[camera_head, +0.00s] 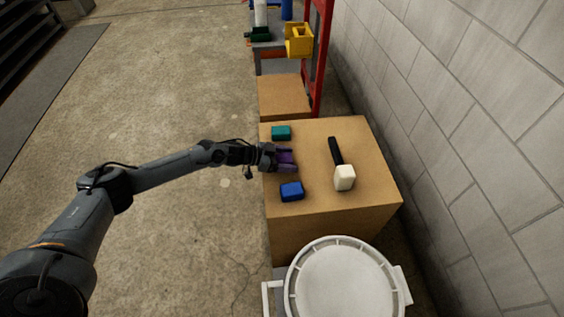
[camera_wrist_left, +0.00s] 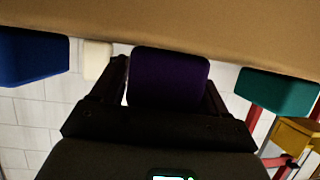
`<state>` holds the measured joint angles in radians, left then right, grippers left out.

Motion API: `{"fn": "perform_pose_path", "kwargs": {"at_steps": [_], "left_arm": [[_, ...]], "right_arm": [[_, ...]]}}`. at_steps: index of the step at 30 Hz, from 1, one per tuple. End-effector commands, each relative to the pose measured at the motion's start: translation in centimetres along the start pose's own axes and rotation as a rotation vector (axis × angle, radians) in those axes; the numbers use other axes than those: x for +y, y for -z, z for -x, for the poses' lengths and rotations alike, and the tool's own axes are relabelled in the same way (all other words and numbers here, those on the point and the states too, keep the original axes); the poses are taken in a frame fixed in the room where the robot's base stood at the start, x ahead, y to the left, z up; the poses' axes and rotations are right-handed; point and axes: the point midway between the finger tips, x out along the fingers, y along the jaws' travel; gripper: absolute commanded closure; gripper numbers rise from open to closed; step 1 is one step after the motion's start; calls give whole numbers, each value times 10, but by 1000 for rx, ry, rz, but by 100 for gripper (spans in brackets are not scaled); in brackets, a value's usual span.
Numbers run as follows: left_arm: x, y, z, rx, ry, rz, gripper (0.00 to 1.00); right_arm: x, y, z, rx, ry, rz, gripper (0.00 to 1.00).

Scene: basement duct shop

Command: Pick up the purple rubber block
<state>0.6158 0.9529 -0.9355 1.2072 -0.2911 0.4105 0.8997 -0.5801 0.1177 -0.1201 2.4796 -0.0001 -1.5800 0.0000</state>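The purple rubber block (camera_wrist_left: 168,78) sits between the two fingers of my left gripper (camera_head: 288,160), at the left edge of the cardboard-coloured box top. In the left wrist view a thin bright gap shows between the block and one finger, so the gripper (camera_wrist_left: 167,90) looks open around it. In the head view the purple block (camera_head: 285,157) is partly covered by the fingers. My right gripper is not in view.
A teal block (camera_head: 281,133) and a blue block (camera_head: 291,191) lie on either side of the gripper on the box top (camera_head: 350,135). A black-handled mallet with a white head (camera_head: 344,178) lies to the right. A white round bucket (camera_head: 343,285) stands in front; a block wall is at right.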

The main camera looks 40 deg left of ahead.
Motion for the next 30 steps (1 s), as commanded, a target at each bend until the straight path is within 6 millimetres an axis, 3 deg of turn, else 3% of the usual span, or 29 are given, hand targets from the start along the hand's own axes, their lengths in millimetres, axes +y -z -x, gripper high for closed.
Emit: {"fn": "perform_pose_path", "kwargs": {"at_steps": [1, 9, 20, 30], "left_arm": [[0, 0, 0, 0, 0, 0, 34], [0, 0, 0, 1, -1, 0, 72], [0, 5, 2, 1, 0, 0, 72], [0, 43, 18, 2, -1, 0, 72]], "right_arm": [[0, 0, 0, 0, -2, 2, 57], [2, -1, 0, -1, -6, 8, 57], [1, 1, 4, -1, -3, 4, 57], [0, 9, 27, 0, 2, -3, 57]]}}
